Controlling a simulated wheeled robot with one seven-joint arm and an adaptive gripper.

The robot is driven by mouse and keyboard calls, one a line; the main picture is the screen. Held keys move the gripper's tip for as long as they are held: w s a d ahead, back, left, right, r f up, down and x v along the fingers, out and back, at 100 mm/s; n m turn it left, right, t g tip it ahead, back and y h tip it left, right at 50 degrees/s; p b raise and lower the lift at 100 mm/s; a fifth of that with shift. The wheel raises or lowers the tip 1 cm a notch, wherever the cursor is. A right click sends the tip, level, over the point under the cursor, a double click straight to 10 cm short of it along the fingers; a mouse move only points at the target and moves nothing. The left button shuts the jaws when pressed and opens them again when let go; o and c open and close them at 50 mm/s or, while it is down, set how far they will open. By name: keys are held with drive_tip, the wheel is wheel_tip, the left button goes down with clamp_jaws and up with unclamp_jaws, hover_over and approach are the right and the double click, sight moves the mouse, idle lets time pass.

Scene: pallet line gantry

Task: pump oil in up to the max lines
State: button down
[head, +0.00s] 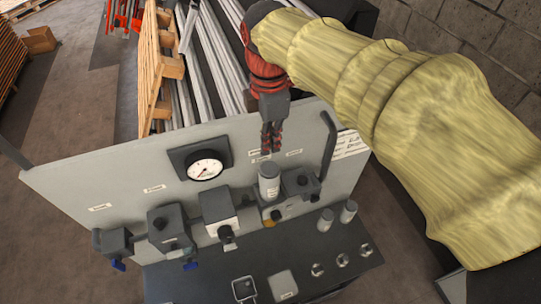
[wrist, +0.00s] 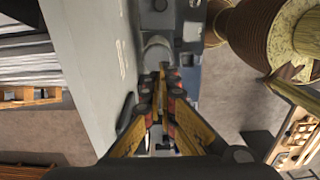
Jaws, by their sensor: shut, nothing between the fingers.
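My gripper (head: 267,150) is shut and empty, pointing down in front of the upright grey panel (head: 120,180). In the head view its tips are just above a pale grey cylinder (head: 268,182), which stands upright on the panel's row of fittings. I cannot tell whether they touch. In the wrist view the shut fingers (wrist: 163,78) lie in front of the cylinder's rounded end (wrist: 157,50). A round white dial gauge (head: 205,170) is on the panel to the left. No oil level or max line can be made out.
Dark valve blocks (head: 168,230) and a white-faced block (head: 220,215) jut from the panel. A grey handle (head: 328,145) stands at right. Two loose cylinders (head: 326,219) and small fittings are on the dark shelf (head: 200,278) below. Metal bars and a wooden pallet (head: 150,70) are behind.

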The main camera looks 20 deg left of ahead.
drive_tip(key=shift+r, duration=2.45)
drive_tip(key=shift+w, duration=0.1)
drive_tip(key=f+m, duration=0.1)
drive_tip(key=m, duration=0.1)
drive_tip(key=f+m, duration=0.2)
drive_tip(key=m, duration=0.1)
drive_tip(key=f+m+b, duration=0.1)
drive_tip(key=f+m, duration=0.1)
drive_tip(key=m, duration=0.1)
drive_tip(key=shift+d+f+t+y, duration=0.25)
drive_tip(key=shift+d+t+y, duration=0.05)
drive_tip(key=shift+d, duration=0.1)
drive_tip(key=s+d+f+m+t+b, duration=0.1)
drive_tip(key=s+d+f+m+b, duration=0.2)
drive_tip(key=d+f+m+b, duration=0.3)
drive_tip(key=s+d+f+m+t+b, duration=0.2)
drive_tip(key=s+d+f+m+b, duration=0.2)
drive_tip(key=d+f+b, duration=0.7)
drive_tip(key=s+d+f+m+t+b, duration=0.2)
drive_tip(key=d+f+m+b, duration=0.6)
drive_tip(key=d, duration=0.9)
drive_tip(key=shift+s+d+f, duration=0.15)
drive_tip(key=shift+s+f, duration=0.5)
drive_tip(key=shift+f, duration=0.9)
